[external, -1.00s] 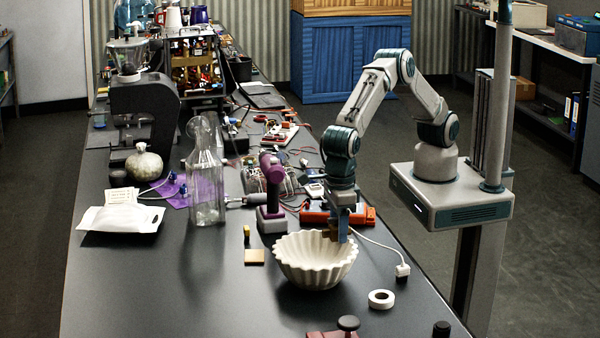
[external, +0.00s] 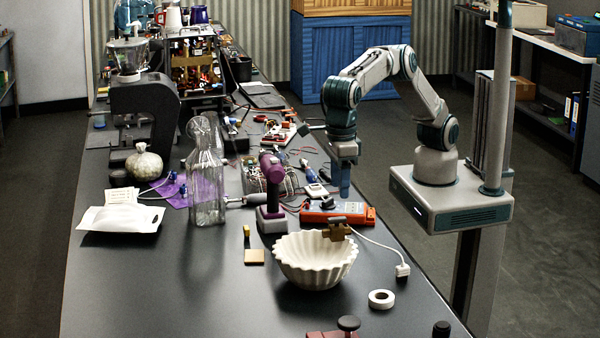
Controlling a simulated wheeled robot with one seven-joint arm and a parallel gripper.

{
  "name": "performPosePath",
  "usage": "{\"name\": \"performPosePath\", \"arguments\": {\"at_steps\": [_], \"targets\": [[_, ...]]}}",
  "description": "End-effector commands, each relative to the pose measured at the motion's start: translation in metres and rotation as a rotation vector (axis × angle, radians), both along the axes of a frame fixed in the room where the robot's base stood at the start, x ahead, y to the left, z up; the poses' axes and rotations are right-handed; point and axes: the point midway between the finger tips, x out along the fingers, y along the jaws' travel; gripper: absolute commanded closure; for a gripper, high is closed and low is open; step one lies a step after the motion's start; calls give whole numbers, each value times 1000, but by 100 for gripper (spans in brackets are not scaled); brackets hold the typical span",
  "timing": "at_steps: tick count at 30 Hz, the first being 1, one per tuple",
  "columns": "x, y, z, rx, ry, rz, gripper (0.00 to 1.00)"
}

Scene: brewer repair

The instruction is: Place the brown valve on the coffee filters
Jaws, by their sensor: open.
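The coffee filters (external: 314,272) form a white, fluted, bowl-shaped stack on the dark bench. The brown valve (external: 337,232), with a dark grey top part, is at the back right rim of the filters. It appears to rest there, but its underside and exact contact are hard to make out. My gripper (external: 344,188) is open and empty. It points down above and behind the valve, clear of it.
An orange and grey meter (external: 352,215) lies just behind the valve. A purple tool (external: 271,190) stands to the left, beside a clear glass bottle (external: 206,180). A white tape roll (external: 381,299) and white plug (external: 402,270) lie right of the filters. The front left bench is clear.

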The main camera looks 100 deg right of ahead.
Motion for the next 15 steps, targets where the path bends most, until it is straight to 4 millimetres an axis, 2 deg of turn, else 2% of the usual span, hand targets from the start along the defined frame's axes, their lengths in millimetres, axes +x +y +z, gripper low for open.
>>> {"name": "performPosePath", "arguments": {"at_steps": [4,11,15], "targets": [[0,0,8,0,0,0,48],[0,-1,10,0,0,-3,48],[2,-18,20,3,-16,-98,48]]}}
